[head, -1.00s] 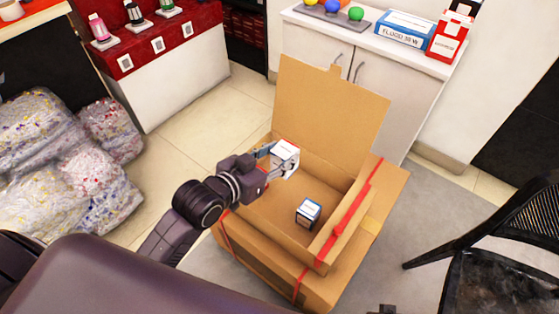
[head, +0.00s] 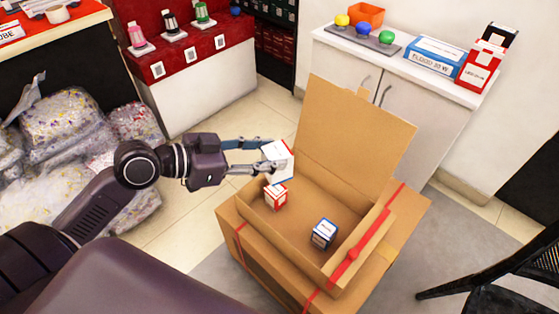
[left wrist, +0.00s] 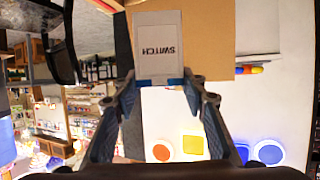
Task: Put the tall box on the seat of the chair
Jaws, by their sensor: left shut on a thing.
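My left gripper (head: 276,156) is shut on a white box (head: 280,167), held above the left rim of an open cardboard carton. In the left wrist view this box (left wrist: 160,45) is upright in the picture, taller than wide, with the word SWITCH; the fingertips (left wrist: 159,80) grip its lower end. It looks taller than the two small boxes in the carton. The black chair (head: 490,299) is at the lower right, partly cut off by the frame, well apart from the gripper. My right gripper is not in view.
The open carton (head: 232,222), its flap raised, holds a red-and-white box (head: 276,199) and a blue-and-white box (head: 324,234). A white cabinet (head: 425,106) stands behind. Filled plastic bags (head: 75,125) lie at left. Grey floor is clear between carton and chair.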

